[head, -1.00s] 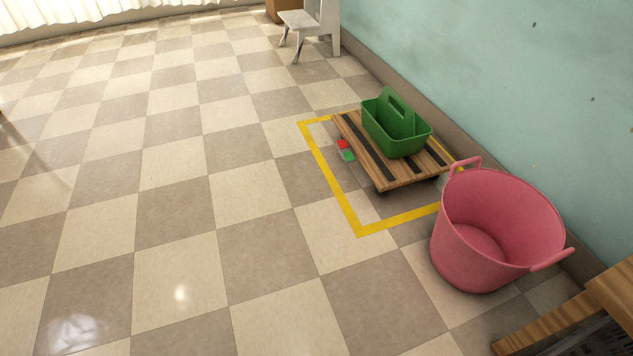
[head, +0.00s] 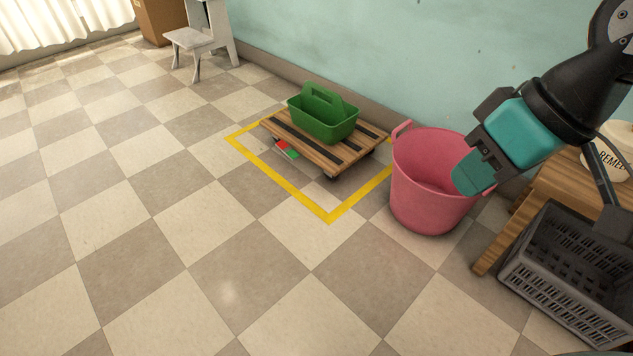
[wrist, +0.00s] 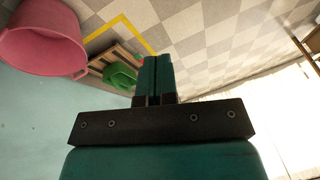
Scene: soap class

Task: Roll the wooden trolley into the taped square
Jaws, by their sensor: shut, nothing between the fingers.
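The wooden trolley (head: 346,155), a low slatted platform with dark strips, stands by the wall in the head view. A green caddy (head: 323,117) with a handle rests on it. The yellow taped square (head: 283,186) shows on the floor along the trolley's left and front sides; its far part is hidden behind the trolley. My gripper (head: 472,176) is shut and empty, above the pink tub and apart from the trolley. In the wrist view the shut fingers (wrist: 155,75) point toward the trolley (wrist: 95,62) and green caddy (wrist: 120,76).
A pink tub (head: 425,205) stands just right of the tape. A wooden table (head: 540,190) and a dark crate (head: 560,270) are at the right. A small red and green item (head: 286,148) lies beside the trolley. A grey step stool (head: 190,40) is at the back. Floor at left is clear.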

